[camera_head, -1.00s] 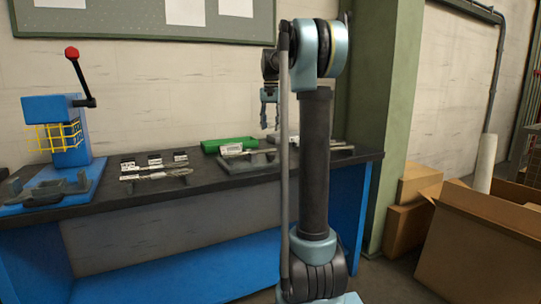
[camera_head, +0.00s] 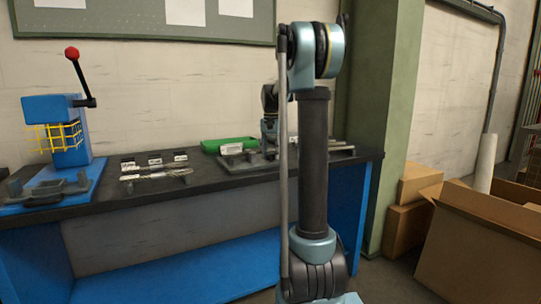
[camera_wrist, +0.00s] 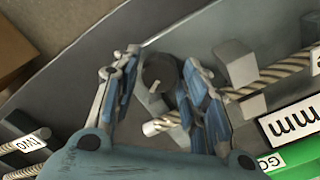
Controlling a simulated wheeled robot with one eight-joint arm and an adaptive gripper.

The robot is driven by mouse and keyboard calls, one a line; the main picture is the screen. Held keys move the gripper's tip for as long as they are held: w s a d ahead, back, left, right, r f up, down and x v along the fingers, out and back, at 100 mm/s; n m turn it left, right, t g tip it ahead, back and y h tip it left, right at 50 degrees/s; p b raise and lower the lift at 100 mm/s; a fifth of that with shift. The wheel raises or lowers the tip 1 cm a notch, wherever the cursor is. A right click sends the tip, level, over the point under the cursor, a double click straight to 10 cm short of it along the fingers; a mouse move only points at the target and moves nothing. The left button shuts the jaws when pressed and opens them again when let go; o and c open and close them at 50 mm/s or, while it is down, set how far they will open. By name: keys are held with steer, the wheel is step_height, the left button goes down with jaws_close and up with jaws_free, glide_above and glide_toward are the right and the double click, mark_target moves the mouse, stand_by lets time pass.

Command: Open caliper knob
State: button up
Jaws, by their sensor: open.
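In the wrist view a dark round knob (camera_wrist: 158,70) with a small light mark on its top stands between the fingers of my gripper (camera_wrist: 160,60). The fingers are open, one on each side of the knob. I see a gap on the left side; on the right the finger is close and contact is unclear. A pale twisted rod end (camera_wrist: 162,122) shows just below the knob. In the head view my gripper (camera_head: 269,146) is down at the bench top near a grey fixture (camera_head: 238,162), mostly hidden by my arm. The caliper body is not clearly made out.
A green tray (camera_head: 226,144) lies behind the fixture. Several twisted rods with labels (camera_head: 154,166) lie to the left on the dark bench (camera_head: 120,192). A blue lever press (camera_head: 65,140) stands at the far left. Grey blocks (camera_wrist: 236,62) stand close to the right finger.

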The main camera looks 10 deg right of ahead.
steer(key=c, duration=0.8)
steer(key=shift+n, duration=0.3)
steer(key=n, duration=0.4)
steer(key=shift+n, duration=2)
steer(key=o, duration=0.8)
